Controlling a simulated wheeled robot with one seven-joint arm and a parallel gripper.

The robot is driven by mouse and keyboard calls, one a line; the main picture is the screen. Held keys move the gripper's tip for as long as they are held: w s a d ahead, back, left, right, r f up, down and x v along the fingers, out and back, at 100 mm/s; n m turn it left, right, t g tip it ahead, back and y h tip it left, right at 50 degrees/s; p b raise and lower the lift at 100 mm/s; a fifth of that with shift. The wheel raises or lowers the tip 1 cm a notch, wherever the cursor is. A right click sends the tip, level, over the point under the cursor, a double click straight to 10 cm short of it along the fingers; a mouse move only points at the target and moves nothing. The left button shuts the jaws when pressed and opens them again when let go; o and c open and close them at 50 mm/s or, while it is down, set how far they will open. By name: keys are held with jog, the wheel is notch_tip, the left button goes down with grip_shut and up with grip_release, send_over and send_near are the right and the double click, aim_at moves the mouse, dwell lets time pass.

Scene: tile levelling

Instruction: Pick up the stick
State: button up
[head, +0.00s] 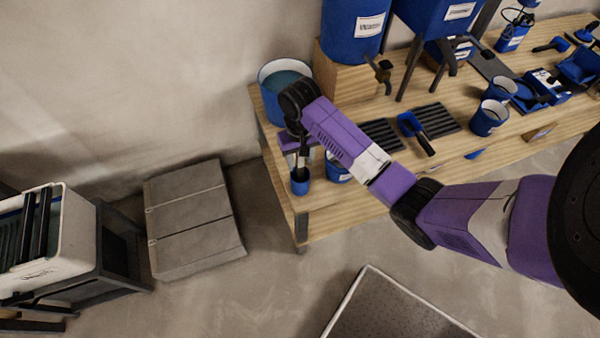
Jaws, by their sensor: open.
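My gripper (300,164) points down at the left end of the wooden bench (316,216), directly over a small blue cup (300,187). A thin dark upright shape shows between the gripper and the cup's mouth. It may be the stick or a finger of my gripper; I cannot tell which. My wrist and forearm hide part of this area. The jaws are open, and no held object is visible. I cannot tell whether the fingers touch anything.
A larger blue bucket (270,102) stands just behind my gripper. Another blue cup (337,168) is close on the right. Black ribbed pads (436,120) and a blue-handled brush (411,124) lie further right. Grey slabs (193,218) stand on the floor at left.

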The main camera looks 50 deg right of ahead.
grip_shut()
dwell(0.4)
